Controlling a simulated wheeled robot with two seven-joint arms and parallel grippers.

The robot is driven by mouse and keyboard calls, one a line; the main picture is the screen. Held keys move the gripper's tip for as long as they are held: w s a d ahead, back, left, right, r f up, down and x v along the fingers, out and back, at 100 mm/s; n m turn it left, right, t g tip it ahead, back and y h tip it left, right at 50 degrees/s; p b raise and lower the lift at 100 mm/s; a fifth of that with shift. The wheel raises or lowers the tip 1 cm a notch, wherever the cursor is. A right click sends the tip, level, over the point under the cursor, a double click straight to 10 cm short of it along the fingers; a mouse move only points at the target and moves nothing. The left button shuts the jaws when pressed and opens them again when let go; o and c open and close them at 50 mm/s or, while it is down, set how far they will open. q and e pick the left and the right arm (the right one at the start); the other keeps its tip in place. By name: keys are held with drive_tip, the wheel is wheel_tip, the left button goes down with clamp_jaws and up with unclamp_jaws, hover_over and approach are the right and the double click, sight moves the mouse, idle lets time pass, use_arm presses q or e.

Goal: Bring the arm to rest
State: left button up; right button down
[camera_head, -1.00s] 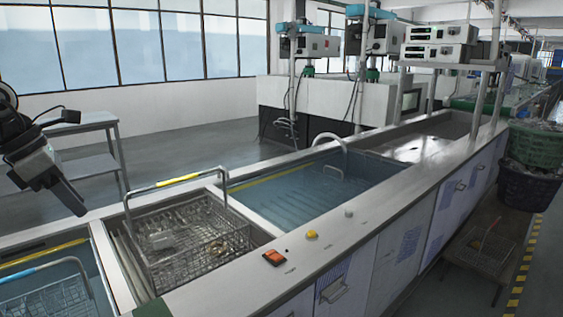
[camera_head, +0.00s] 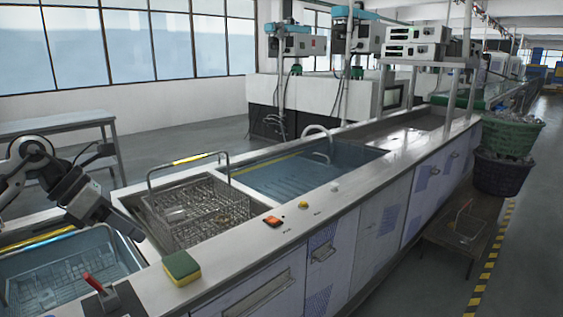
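My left arm comes in from the left edge in the head view, with its elbow joint and forearm showing. Its dark gripper (camera_head: 132,229) points down to the right, above the rim between the near-left tank (camera_head: 45,253) and the wire basket (camera_head: 200,214). I see no object in it. The fingers are seen side-on as one dark bar, so whether they are open or shut does not show. My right gripper is out of view.
A yellow-green sponge (camera_head: 181,267) and a red-handled lever (camera_head: 94,284) sit on the near counter. A blue water tank (camera_head: 300,170) lies beyond the basket. A grey table (camera_head: 60,124) stands at left. Open floor (camera_head: 180,145) lies behind the tanks.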

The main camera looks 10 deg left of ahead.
use_arm(q)
drive_tip(key=s+d+f+n+t+h, duration=0.1)
drive_tip(key=d+f+n+t+h, duration=0.3)
drive_tip(key=d, duration=0.6)
drive_tip(key=s+d+f+n+t+h, duration=0.1)
drive_tip(key=d+f+n+h, duration=0.3)
drive_tip(key=d+n+h, duration=0.45)
drive_tip(key=s+f+n+y, duration=0.8)
drive_tip(key=f+n, duration=0.4)
drive_tip(key=n, duration=0.2)
drive_tip(key=s+f+n+t+y, duration=0.1)
drive_tip(key=s+f+n+y, duration=0.7)
drive_tip(key=f+n, duration=0.4)
drive_tip(key=s+n, duration=0.1)
drive_tip(key=n, duration=0.2)
drive_tip(key=shift+s+f+t+y, duration=0.3)
drive_tip(key=shift+s+f+y, duration=0.05)
drive_tip(key=shift+s, duration=0.05)
drive_tip(key=shift+d, duration=0.1)
